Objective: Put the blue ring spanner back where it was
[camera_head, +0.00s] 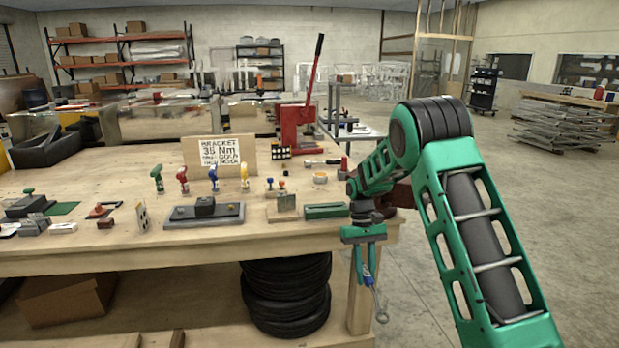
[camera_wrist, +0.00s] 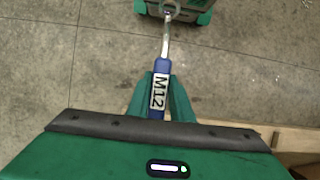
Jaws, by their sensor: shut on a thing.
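My gripper (camera_head: 366,262) hangs pointing down just off the right front corner of the workbench. It is shut on the blue ring spanner (camera_head: 371,285). The spanner's bright metal shank and ring end hang below the fingers, clear of the bench. In the wrist view the blue handle (camera_wrist: 162,67) sits between the green fingers of my gripper (camera_wrist: 163,88), with a white M12 label facing the camera. The shank runs away to a ring at the top of the picture. The spanner's other end is hidden at the gripper.
The wooden workbench (camera_head: 275,240) holds a sign (camera_head: 220,151), several upright coloured-handled tools (camera_head: 183,177), a dark plate with a block (camera_head: 204,213) and a green block (camera_head: 326,211). A red press (camera_head: 296,128) stands behind. Tyres (camera_head: 287,295) are stacked underneath. Floor right of the bench is open.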

